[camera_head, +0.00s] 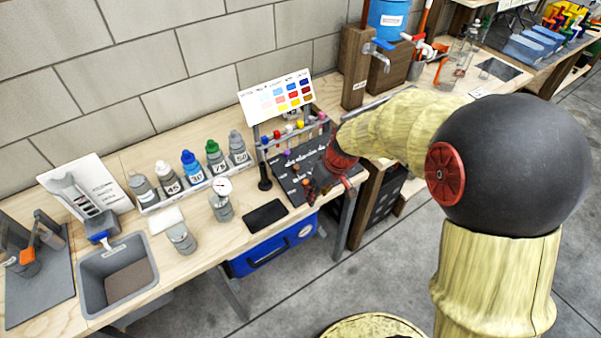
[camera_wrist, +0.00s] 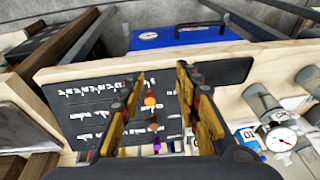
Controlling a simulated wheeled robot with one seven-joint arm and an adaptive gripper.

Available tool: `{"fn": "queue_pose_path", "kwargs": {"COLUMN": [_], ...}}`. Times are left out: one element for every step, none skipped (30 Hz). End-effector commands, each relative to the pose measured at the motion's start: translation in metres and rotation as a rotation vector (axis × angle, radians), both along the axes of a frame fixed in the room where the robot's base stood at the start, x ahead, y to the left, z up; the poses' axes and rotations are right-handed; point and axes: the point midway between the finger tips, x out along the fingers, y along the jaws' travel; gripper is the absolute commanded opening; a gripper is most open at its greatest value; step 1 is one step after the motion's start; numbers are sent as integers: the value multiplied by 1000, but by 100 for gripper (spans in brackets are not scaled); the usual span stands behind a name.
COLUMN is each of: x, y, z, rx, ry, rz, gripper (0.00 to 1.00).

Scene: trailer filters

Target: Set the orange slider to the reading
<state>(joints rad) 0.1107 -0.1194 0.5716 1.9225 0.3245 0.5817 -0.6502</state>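The orange slider (camera_wrist: 150,100) shows as a small orange knob on a dark board (camera_wrist: 75,122) with white writing, seen between my fingers in the wrist view. My gripper (camera_wrist: 162,82) is open, its two fingers on either side of the knob with a gap to it; I cannot tell how far above the board they are. In the head view my gripper (camera_head: 322,188) is over the front of the board (camera_head: 283,175) and partly hides it. A round dial gauge (camera_head: 222,186) with a white face stands left of the board; it also shows in the wrist view (camera_wrist: 283,139). Its reading is too small to tell.
Several numbered bottles (camera_head: 190,167) stand in a rack left of the board. A black pad (camera_head: 265,215) lies near the bench's front edge, and a black stand (camera_head: 264,178) rises beside the board. A colour chart (camera_head: 278,96) stands behind. A blue box (camera_head: 275,250) is below the bench.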

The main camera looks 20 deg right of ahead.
Motion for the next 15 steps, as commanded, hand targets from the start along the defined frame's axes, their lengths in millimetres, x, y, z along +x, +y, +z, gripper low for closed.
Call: {"fn": "queue_pose_path", "kwargs": {"x": [16,25,35,42,48,51,52,54,55,55,56,56,57,57,59], "y": [-1,-1,-2,-3,-4,-4,-5,-5,-6,-6,-6,-6,-5,-5,-4], "z": [0,3,8,12,15,17,17,17,18,18,17,15,13,10,5], "rx": [-10,-19,-31,-42,-52,-64,-73,-81,-91,-96,-99,-101,-102,-101,-101], "ry": [-40,-67,-102,-126,-147,-164,-173,-181,-189,-192,-193,-193,-193,-193,-192], "rz": [41,68,100,125,149,176,197,214,235,248,256,264,267,268,268], "gripper": [33,33,33,33,33,33,33,33,33,33,33,33,33,33,33]}}
